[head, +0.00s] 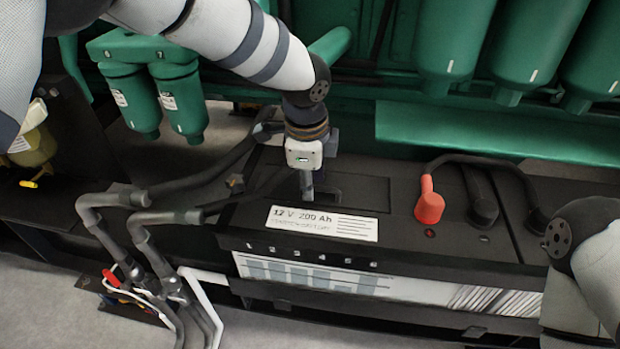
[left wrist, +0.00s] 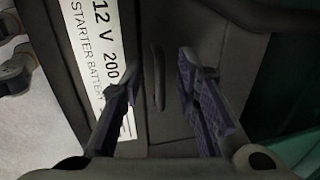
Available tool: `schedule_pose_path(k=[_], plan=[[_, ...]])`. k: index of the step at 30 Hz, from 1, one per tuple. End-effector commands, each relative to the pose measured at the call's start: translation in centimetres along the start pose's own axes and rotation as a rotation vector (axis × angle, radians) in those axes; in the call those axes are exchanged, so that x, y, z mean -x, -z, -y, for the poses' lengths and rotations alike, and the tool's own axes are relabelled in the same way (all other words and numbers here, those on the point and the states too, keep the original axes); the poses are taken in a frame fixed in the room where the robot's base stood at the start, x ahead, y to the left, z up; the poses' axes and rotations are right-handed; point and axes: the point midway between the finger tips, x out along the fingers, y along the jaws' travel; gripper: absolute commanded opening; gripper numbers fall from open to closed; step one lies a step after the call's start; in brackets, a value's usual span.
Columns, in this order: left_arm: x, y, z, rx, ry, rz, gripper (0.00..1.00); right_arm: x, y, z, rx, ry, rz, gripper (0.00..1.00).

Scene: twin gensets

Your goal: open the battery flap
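The black battery (head: 300,250) carries a white label (head: 322,223) reading "12 V 200 Ah" on its top. Behind the label is a dark flap area (head: 352,193), lying flat as far as I can tell. In the left wrist view a raised dark bar, perhaps the flap's handle (left wrist: 157,78), runs beside the label. My left gripper (head: 307,192) points down over this area. Its fingers (left wrist: 160,105) are apart, one on each side of the bar, with nothing gripped. Whether they touch the lid is unclear. My right gripper is out of view.
A red terminal cap (head: 430,205) and black cables stand on the battery's right part. Grey pipes (head: 150,220) rise at the left. Green filters (head: 180,98) hang at upper left, and green cylinders (head: 452,45) at upper right.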

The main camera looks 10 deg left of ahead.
Motion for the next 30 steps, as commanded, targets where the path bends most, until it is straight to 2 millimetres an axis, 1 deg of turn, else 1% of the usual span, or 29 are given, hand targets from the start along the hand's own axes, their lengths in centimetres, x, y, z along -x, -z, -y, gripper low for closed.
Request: schedule_pose_path(k=[4, 5, 6, 8, 21, 30], plan=[[0.1, 0.0, 0.0, 0.0, 0.001, 0.0, 0.29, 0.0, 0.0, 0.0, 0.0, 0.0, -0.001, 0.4], [0.1, 0.0, 0.0, 0.0, 0.001, 0.0, 0.22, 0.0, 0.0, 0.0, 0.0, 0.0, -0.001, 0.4], [0.1, 0.0, 0.0, 0.0, 0.001, 0.0, 0.13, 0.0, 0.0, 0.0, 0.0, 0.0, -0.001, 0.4], [0.1, 0.0, 0.0, 0.0, 0.0, 0.0, 0.0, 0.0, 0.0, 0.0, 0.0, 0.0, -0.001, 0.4], [0.4, 0.0, 0.3, 0.001, 0.0, 0.001, 0.0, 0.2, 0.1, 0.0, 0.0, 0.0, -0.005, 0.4], [1.7, -0.1, 2.0, 0.002, 0.007, 0.001, 0.0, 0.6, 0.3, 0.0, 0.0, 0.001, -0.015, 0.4]])
